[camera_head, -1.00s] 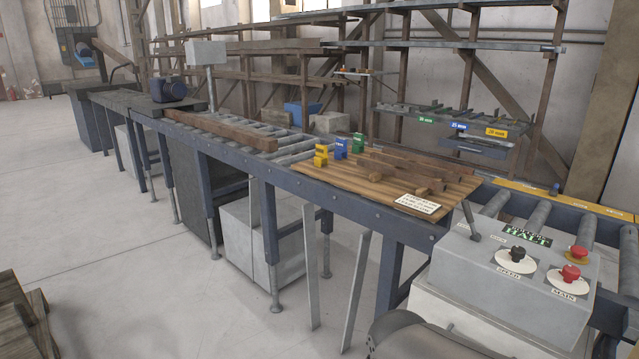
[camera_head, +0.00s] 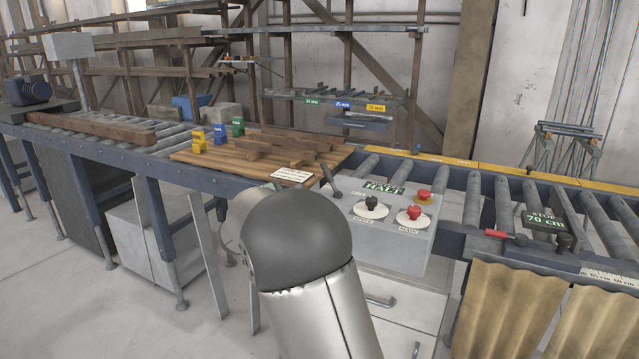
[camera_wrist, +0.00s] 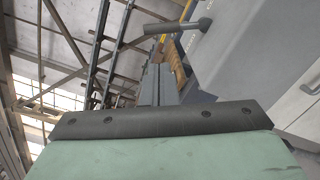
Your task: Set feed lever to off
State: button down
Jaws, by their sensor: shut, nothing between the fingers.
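The feed lever (camera_head: 331,180) is a dark grey lever on the left end of the grey control box (camera_head: 408,243). In the head view it leans up and to the left. In the wrist view a grey bar handle, apparently the lever (camera_wrist: 165,29), sticks out left from the large grey box surface (camera_wrist: 245,50). My gripper (camera_wrist: 158,78) is shut and empty, its fingers below the lever in the wrist picture with a visible gap. In the head view my arm hides the gripper and part of the box's left side.
The box carries a black knob (camera_head: 371,203), a red button (camera_head: 415,212) and another red button (camera_head: 424,195). A wooden board (camera_head: 225,165) with bars and coloured blocks lies to the left. A roller conveyor (camera_head: 520,205) with a stop runs right.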

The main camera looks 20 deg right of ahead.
jog(key=p+x, duration=0.2)
jog(key=x, duration=0.8)
jog(key=shift+w+a+p, duration=0.15)
jog(key=shift+p, duration=0.15)
